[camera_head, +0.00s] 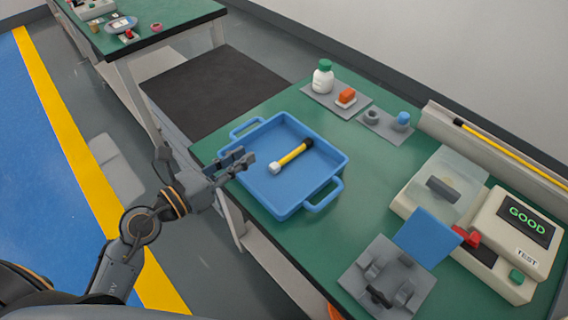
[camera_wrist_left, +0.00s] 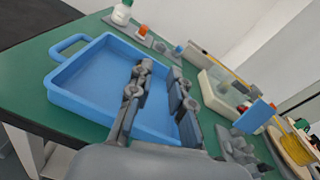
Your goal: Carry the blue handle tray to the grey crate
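The blue handle tray (camera_head: 281,208) lies flat on the green table. One loop handle (camera_head: 248,128) is at its far left and another (camera_head: 326,196) at its near right. A yellow rod (camera_head: 293,155) with a black end and a pale end lies inside. My left gripper (camera_head: 245,162) is over the tray's left side, its two fingers apart with nothing visible between them. In the left wrist view the tray (camera_wrist_left: 80,105) is beyond and beneath the open fingers (camera_wrist_left: 160,78); contact cannot be told. My right gripper is not in view. I cannot clearly identify a grey crate.
A grey fixture (camera_head: 387,280) and a tester (camera_head: 515,228) reading GOOD stand to the right. A white bottle (camera_head: 322,78) and small parts are at the back. A dark flat-topped unit (camera_head: 205,88) adjoins the table's left end. Another green table (camera_head: 165,18) stands beyond it.

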